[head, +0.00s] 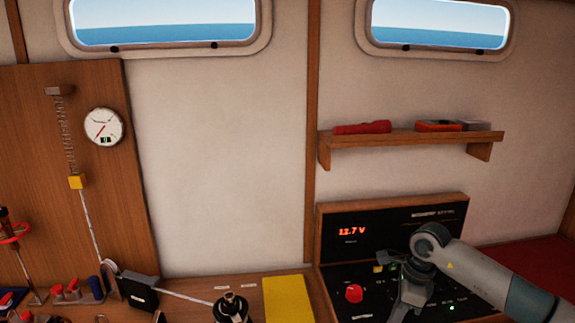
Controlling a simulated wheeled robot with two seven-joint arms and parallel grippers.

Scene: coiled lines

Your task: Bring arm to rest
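My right arm (470,268) comes in from the right and bends down in front of the black instrument panel (333,275). My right gripper (408,300) points down over the panel's lower part, near the bottom edge of the view. Its fingertips are not clear, so I cannot tell whether it is open or shut, or whether it touches the panel. My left arm and gripper are not in view.
The panel has a red knob (354,293) and a lit voltage readout. A shelf (400,138) holds a red torch (362,128). A white line (180,295) runs along the counter to a black winch (231,306), beside a yellow pad (287,300). A gauge (104,127) hangs left.

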